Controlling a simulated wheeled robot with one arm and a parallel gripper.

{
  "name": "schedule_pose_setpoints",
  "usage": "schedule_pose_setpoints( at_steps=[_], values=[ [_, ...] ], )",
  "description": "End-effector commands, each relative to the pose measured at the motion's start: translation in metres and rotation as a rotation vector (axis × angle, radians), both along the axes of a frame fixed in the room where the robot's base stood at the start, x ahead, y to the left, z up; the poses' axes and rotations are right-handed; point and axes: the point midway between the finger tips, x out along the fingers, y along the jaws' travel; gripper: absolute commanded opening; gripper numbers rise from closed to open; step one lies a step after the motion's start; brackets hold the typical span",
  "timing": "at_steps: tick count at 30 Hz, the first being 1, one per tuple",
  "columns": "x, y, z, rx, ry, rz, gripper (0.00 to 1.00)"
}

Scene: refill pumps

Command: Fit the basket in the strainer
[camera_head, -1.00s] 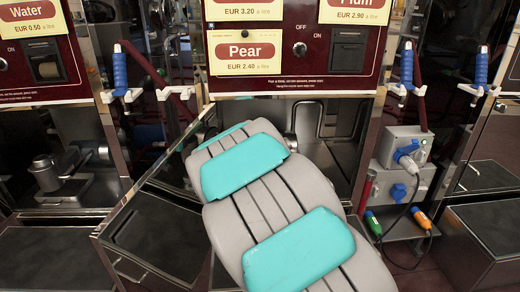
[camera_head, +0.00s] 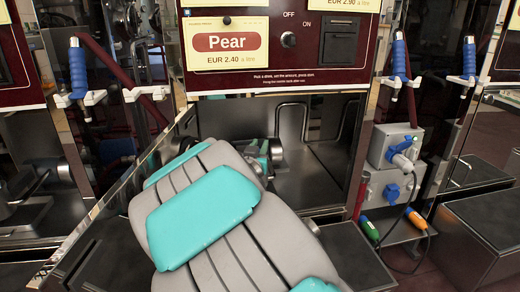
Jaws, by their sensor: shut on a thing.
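My grey and teal arm (camera_head: 215,200) reaches from the bottom of the picture into the open bay under the Pear panel. Small teal and grey parts (camera_head: 258,152) show just past its upper edge, partly covered, and look like the far end of my arm. I cannot make out my gripper's fingers; they are hidden behind the arm. A dark, rounded metal part (camera_head: 276,150) beside them may belong to the strainer, but it is too small and covered to tell. I cannot see the basket.
The Pear panel (camera_head: 228,41) hangs above the bay. A blue-handled nozzle (camera_head: 78,68) hangs at left, another (camera_head: 399,60) at right. A grey socket box (camera_head: 394,146) with a cable stands right of the bay, above green (camera_head: 369,228) and orange (camera_head: 416,218) handles. Dark counters flank my arm.

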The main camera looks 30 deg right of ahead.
Motion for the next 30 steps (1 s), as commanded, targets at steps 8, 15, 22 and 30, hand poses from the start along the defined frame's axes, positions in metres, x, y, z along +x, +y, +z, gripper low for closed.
schedule_pose_setpoints(
  at_steps=[8,15,22,30],
  values=[
    [0.025,-0.008,0.000,0.000,0.001,-0.001,0.00],
    [0.046,-0.013,0.001,0.000,-0.003,0.001,0.00],
    [0.065,-0.019,-0.001,0.001,0.002,0.000,0.00],
    [0.089,-0.026,-0.001,0.001,0.002,0.000,0.00]
  ],
)
